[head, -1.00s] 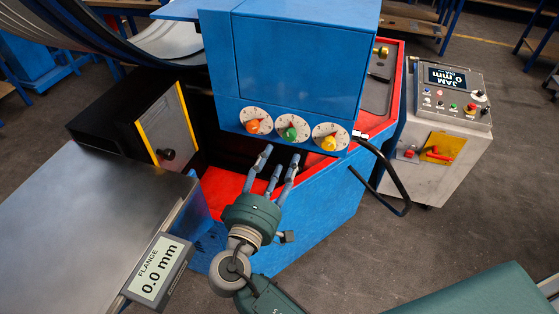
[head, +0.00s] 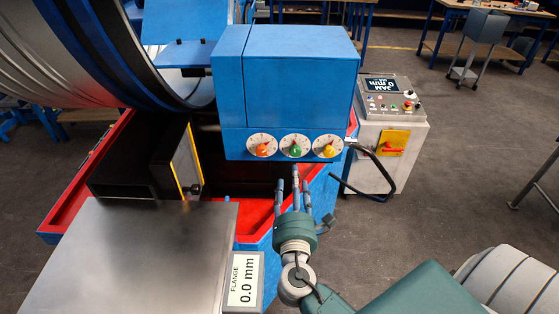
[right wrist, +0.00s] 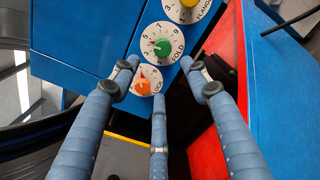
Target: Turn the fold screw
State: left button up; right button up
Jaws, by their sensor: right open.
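The fold screw is the green knob (head: 295,150) on a white numbered dial, the middle of three on the front of the blue box. In the right wrist view the green knob (right wrist: 162,48) has the word FOLD beside it. My right gripper (head: 294,184) is just below the dials, its three fingers apart and empty, pointing up toward the green knob. In the right wrist view the spread fingertips (right wrist: 159,76) appear below the green dial, with no finger visibly closed on it. My left gripper is not in view.
An orange knob (head: 262,150) and a yellow knob (head: 329,151) flank the green one. A black cable (head: 380,188) loops at the right of the box. A grey control box (head: 391,130) stands further right. A FLANGE display (head: 243,281) reads 0.0 mm, beside a metal table (head: 130,260).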

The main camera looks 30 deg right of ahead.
aim_at(295, 154)
jog(key=p+x, duration=0.1)
jog(key=x, duration=0.3)
jog(key=p+x, duration=0.1)
jog(key=x, duration=0.3)
jog(key=shift+s+d, duration=0.2)
jog(key=shift+d, duration=0.25)
jog(key=shift+p+x, duration=0.5)
jog(key=shift+x, duration=0.45)
jog(key=shift+w+d, duration=0.15)
jog(key=shift+w, duration=0.3)
jog(key=shift+f, duration=0.1)
jog(key=c, duration=0.8)
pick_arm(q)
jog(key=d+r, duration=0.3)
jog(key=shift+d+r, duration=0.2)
pick_arm(e)
jog(key=c, duration=0.4)
